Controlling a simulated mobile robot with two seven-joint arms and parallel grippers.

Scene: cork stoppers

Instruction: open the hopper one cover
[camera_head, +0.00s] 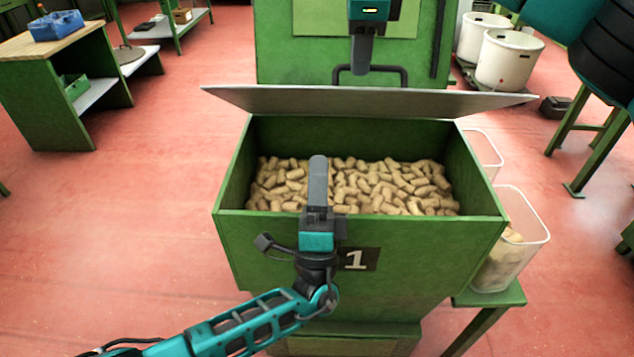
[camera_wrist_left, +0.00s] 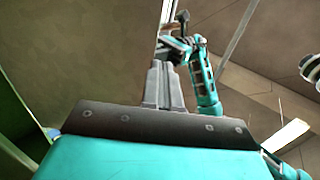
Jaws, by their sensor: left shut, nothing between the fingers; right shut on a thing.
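The hopper marked 1 (camera_head: 300,232) is a green bin full of corks. Its grey metal cover (camera_head: 270,99) is raised at a slant over the back of the opening, so the corks show. A black bar handle (camera_head: 397,70) stands above the cover's upper edge. My right gripper (camera_head: 361,70) comes down from the top and is shut on this handle. My left gripper (camera_head: 318,162) is shut and empty over the front part of the opening, below the cover. Its closed fingers also show in the left wrist view (camera_wrist_left: 163,85).
Clear plastic bins (camera_head: 520,225) stand against the hopper's right side. White buckets (camera_head: 508,60) are at the back right. A green bench with a wooden top (camera_head: 45,42) is at the left. The red floor to the left is clear.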

